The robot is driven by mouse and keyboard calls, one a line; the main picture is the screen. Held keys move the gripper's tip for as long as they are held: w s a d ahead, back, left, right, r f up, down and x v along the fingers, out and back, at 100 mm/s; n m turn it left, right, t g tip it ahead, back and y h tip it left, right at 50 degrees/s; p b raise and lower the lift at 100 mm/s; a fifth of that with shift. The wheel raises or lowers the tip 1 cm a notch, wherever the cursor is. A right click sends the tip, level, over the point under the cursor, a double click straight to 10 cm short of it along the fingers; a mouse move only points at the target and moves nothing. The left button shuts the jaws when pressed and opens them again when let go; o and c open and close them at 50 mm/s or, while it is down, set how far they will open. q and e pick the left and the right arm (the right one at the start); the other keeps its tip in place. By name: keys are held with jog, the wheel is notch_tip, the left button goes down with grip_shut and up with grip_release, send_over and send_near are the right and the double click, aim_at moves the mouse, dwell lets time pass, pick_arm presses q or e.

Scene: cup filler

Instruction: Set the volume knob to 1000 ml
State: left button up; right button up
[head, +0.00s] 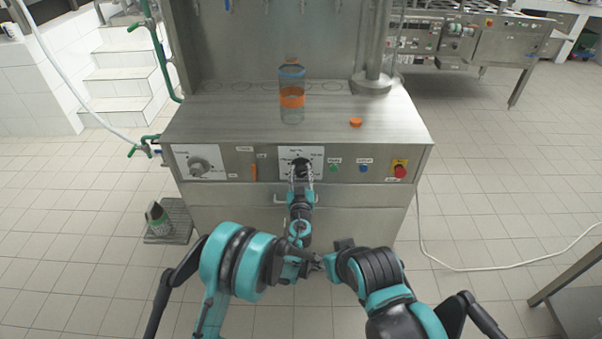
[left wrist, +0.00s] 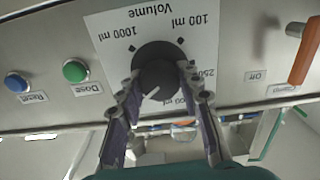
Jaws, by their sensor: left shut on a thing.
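The volume knob (left wrist: 157,70) is round and black on a white dial plate, seen upside down in the left wrist view. Its plate reads 1000 ml at upper left, 100 ml at upper right, 250 ml at right; a lower label is partly hidden. I cannot tell where the pointer stands. My left gripper (left wrist: 160,82) is shut on the knob, one finger on each side. In the head view my left gripper (head: 301,174) reaches the dial plate (head: 316,154) from below. My right gripper (head: 324,263) seems to be beside my left forearm; its fingers are unclear.
The panel has another dial (head: 199,163), an orange lever (head: 253,172), a green button (head: 333,168), a blue button (head: 363,168) and a red emergency stop (head: 399,170). A bottle with an orange band (head: 291,97) and an orange cap (head: 356,122) are on top.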

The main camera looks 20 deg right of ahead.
pick_arm(q)
jog(key=shift+m, duration=0.3)
jog(key=m, duration=0.3)
jog(key=shift+m, duration=0.3)
jog(key=m, duration=0.3)
jog(key=shift+m, duration=0.3)
jog(key=m, duration=0.4)
jog(key=shift+m, duration=0.3)
jog(key=shift+d+m, duration=0.1)
jog(key=shift+m, duration=1.7)
jog(key=o, duration=1.2)
jog(key=shift+c, duration=0.2)
